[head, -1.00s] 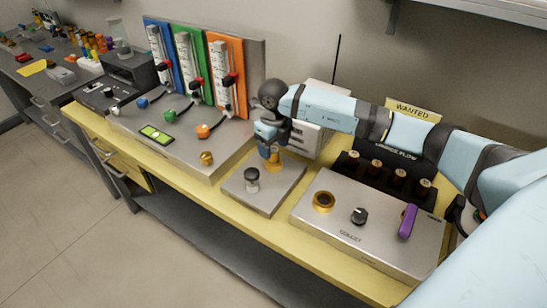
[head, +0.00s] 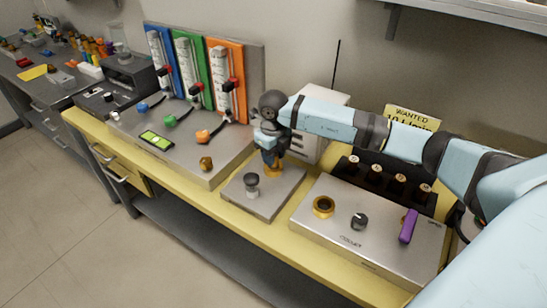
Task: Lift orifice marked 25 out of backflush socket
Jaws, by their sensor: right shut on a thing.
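My right gripper (head: 270,158) points down over the small grey plate (head: 284,196) near the middle of the yellow bench. It is shut on a small gold-coloured piece, the orifice (head: 273,170), at the back of that plate. The orifice's marking is too small to read. The backflush socket under it is hidden or too small to make out, so I cannot tell whether the orifice is seated or clear of it. My left gripper is not in view.
A dark-capped knob (head: 252,185) stands on the same plate, in front of the gripper. To the right is a metal box (head: 335,236) with a gold ring socket (head: 323,206), a black knob (head: 359,222) and a purple handle (head: 408,226). A black rack (head: 350,168) holds several orifices behind it.

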